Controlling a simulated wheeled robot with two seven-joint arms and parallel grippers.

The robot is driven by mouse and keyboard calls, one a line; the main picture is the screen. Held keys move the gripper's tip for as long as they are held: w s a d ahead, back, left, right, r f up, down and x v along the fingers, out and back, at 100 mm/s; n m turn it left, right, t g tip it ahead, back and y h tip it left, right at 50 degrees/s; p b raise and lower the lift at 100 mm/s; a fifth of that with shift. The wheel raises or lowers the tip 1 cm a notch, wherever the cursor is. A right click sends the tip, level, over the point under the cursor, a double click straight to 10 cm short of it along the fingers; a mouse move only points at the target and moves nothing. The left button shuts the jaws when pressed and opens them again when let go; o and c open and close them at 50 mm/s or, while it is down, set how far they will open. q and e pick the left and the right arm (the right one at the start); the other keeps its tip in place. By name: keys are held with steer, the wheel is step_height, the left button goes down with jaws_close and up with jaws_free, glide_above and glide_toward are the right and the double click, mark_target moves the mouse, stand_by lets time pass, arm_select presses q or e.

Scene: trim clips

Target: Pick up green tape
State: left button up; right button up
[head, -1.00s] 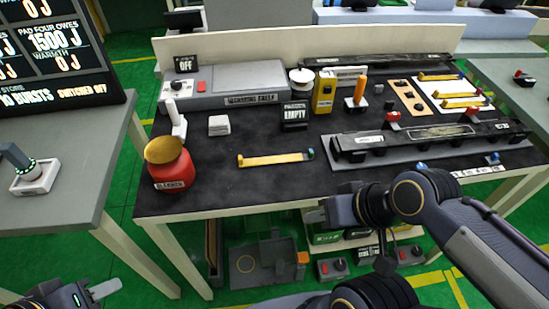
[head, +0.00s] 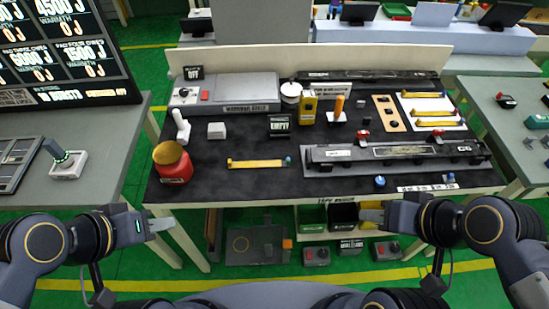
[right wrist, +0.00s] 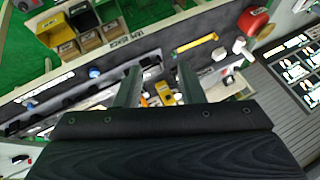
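I cannot pick out a green tape for certain in either view. Under the front edge of the workbench (head: 250,197), a greenish open bin (head: 312,216) and a dark bin (head: 343,214) sit side by side; their contents are too small to tell. In the right wrist view small bins (right wrist: 86,38) show at the upper left. My right gripper (head: 368,215) is in front of the bench near these bins. In the right wrist view its two fingers (right wrist: 158,75) stand apart with nothing held. My left gripper (head: 163,223) is at the bench's front left; its finger gap is unclear.
A red container (head: 173,167) with a yellowish top, a yellow strip (head: 257,164) and a long black clip fixture (head: 400,151) occupy the bench. Grey boxes with knobs (head: 316,256) stand low beneath it. A side table (head: 105,160) stands at left.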

steer(key=shift+o, duration=0.2)
steer(key=shift+w+a, duration=0.15)
steer(key=shift+a, duration=0.1)
steer(key=shift+o, duration=0.8)
steer(key=m+g+b, duration=0.6)
steer(key=m+b, duration=0.3)
steer(key=m, duration=0.7)
glide_above(288, 159)
steer(key=d, duration=0.4)
step_height(288, 159, down, 18)
steer(key=r, duration=0.1)
steer(key=shift+y, duration=0.3)
steer(key=p+x, duration=0.2)
steer(key=x, duration=0.6)
steer(key=shift+w+a, duration=0.15)
steer(key=shift+a, duration=0.05)
steer(key=shift+c, duration=0.4)
